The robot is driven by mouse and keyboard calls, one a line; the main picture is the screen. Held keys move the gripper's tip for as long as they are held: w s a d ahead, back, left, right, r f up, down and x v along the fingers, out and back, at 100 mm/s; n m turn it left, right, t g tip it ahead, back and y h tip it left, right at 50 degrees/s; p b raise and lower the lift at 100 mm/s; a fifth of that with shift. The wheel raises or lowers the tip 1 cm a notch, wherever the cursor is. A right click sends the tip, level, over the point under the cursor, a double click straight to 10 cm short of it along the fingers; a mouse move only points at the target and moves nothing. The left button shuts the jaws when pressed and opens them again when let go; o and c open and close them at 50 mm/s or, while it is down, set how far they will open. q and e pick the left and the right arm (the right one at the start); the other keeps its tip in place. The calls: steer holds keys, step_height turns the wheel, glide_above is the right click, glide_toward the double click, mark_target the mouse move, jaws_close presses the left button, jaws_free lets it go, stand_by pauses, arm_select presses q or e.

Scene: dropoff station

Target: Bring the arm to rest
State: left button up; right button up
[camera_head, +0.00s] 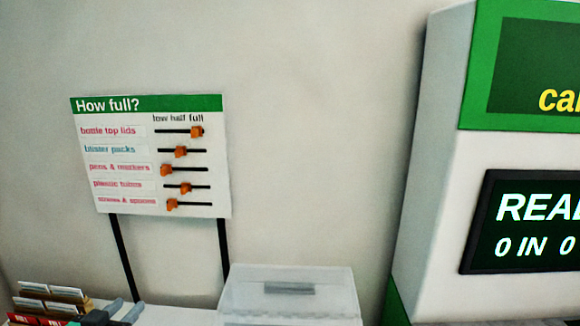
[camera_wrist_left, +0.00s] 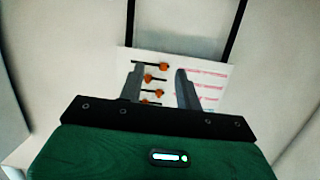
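The "How full?" board (camera_head: 150,155) stands on two dark posts above and behind the gripper. It also shows upside down in the left wrist view (camera_wrist_left: 215,90), beyond the fingers. Its orange sliders sit at different positions on dark tracks; the top one is near "full". My right gripper is not in view.
A pale, translucent box (camera_head: 290,300) stands at the bottom middle. A rack with light cards and red parts (camera_head: 45,300) is at the bottom left. A white and green machine (camera_head: 440,170) with a dark screen (camera_head: 530,225) fills the right side. The wall between is bare.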

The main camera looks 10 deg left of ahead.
arm_select(q)
steer(key=s+d+f+m+g, duration=0.1)
steer(key=s+d+f+g, duration=0.6)
steer(key=s+f, duration=0.45)
steer(key=s+d+f+m+g, duration=0.1)
steer(key=s+d+f+g, duration=0.4)
steer(key=s+d+f, duration=0.55)
step_height(320, 180, down, 33)
steer(key=s+a+g, duration=0.1)
steer(key=s+a, duration=0.1)
steer(key=s+a+f, duration=0.1)
steer(key=s+f, duration=0.8)
steer(key=s+a+f+g, duration=0.1)
steer(key=s+a+f, duration=0.1)
steer(key=s+f, duration=0.7)
steer(key=shift+s+a+f+m+g+h, duration=0.25)
steer(key=shift+s+f+m+g+h, duration=0.05)
steer(key=shift+f, duration=0.4)
